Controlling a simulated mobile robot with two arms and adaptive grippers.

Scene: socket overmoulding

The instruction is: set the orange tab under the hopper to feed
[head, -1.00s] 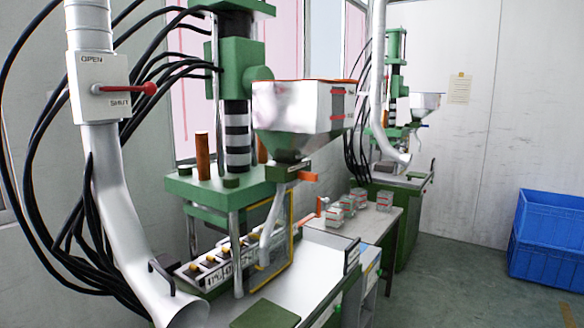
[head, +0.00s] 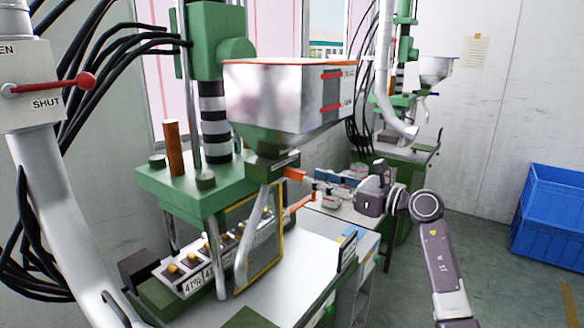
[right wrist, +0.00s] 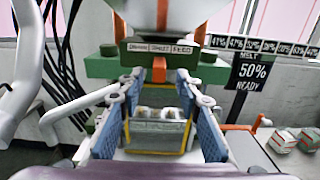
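The orange tab (head: 296,174) sticks out from under the hopper (head: 288,98) of the near machine. In the right wrist view the tab (right wrist: 158,70) sits below the middle of a label plate (right wrist: 160,48), whose right-hand word reads FEED. My right gripper (head: 322,188) is just in front of the tab, reaching in from the right. In the right wrist view my right gripper (right wrist: 158,92) is open, its blue-padded fingers either side of the tab's line. The tab appears between and beyond the fingertips, with no contact visible. My left gripper is not in view.
An orange lever (head: 302,203) sits below the tab, close to my gripper. A metal spout (head: 250,235) hangs under the hopper. A duct with a red handle (head: 80,82) stands at left. Clear packs (right wrist: 283,140) lie on the side table. Blue crates (head: 550,215) stand at right.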

